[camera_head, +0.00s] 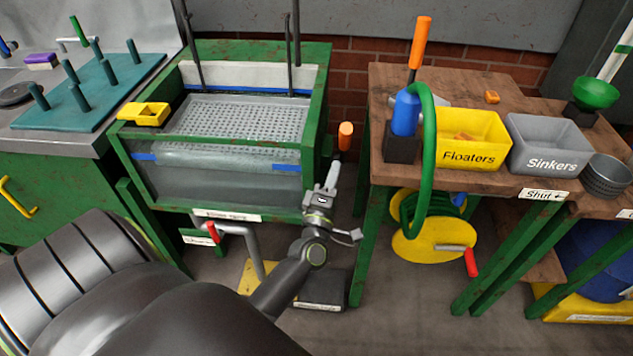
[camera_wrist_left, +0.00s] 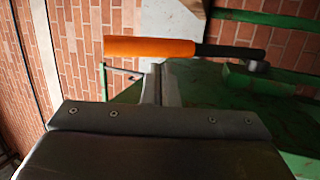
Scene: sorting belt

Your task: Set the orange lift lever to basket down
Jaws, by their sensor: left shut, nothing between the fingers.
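The lift lever has an orange grip (camera_head: 345,136) and a black rod, at the right side of the green-framed tank. In the left wrist view the orange grip (camera_wrist_left: 150,47) lies across the picture, with its black rod running right to a pivot on the green frame. My left gripper (camera_head: 333,172) is shut and empty, its fingertips just below the grip in the head view. In the left wrist view the fingertips (camera_wrist_left: 158,72) are close to the grip; I cannot tell whether they touch. The perforated basket (camera_head: 245,117) sits high in the tank. My right gripper is not in view.
A wooden table to the right holds a blue pump (camera_head: 405,112) with another orange handle, a yellow Floaters bin (camera_head: 485,125) and a grey Sinkers bin (camera_head: 570,135). A green hose hangs to a yellow reel (camera_head: 435,235). A red-handled pipe valve (camera_head: 213,233) is below the tank.

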